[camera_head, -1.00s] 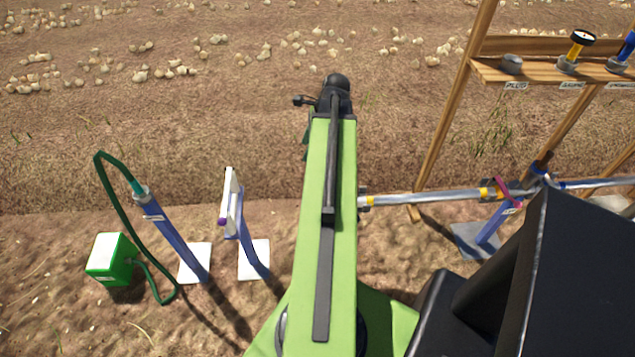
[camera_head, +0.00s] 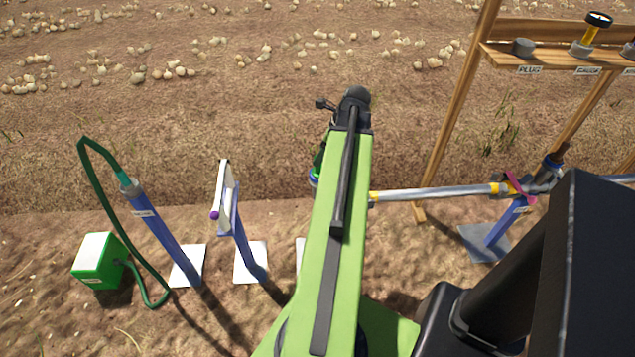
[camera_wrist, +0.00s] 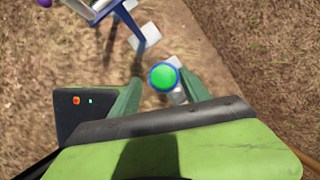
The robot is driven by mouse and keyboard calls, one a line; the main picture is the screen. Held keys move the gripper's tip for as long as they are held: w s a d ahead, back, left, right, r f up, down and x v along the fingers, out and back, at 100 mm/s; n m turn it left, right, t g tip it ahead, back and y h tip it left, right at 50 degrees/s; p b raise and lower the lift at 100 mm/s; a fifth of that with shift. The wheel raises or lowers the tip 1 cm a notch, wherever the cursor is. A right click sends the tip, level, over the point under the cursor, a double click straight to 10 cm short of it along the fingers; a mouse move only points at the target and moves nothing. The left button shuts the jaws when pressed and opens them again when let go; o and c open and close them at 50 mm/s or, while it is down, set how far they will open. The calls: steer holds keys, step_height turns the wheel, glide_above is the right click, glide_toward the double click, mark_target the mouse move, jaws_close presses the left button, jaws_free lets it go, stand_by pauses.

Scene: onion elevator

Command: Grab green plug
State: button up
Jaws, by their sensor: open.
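In the wrist view, the green plug (camera_wrist: 163,76) is a bright green disc with a blue rim around it, seen from above over a pale base plate. My gripper (camera_wrist: 159,79) is open, with one dark green finger on each side of the plug. The plug lies between the fingertips in the picture, with a gap to each finger; how far below them it is, I cannot tell. In the head view, a sliver of bright green and blue (camera_head: 315,177) shows at the left edge of my arm, which hides the rest.
To the left stand a blue post with a white panel (camera_head: 226,190), a blue post with a green hose (camera_head: 150,215), and a green-and-white box (camera_head: 97,262). To the right are a metal pipe (camera_head: 435,193) and a wooden shelf (camera_head: 540,58).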

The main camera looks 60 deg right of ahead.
mark_target(319, 169)
steer(key=shift+w+f, duration=0.2)
steer(key=shift+f, duration=0.5)
steer(key=shift+r, duration=0.1)
steer(key=b+x, duration=0.5)
steer(key=shift+f, duration=0.25)
steer(key=shift+r, duration=0.15)
steer(key=shift+s, duration=0.1)
jaws_close()
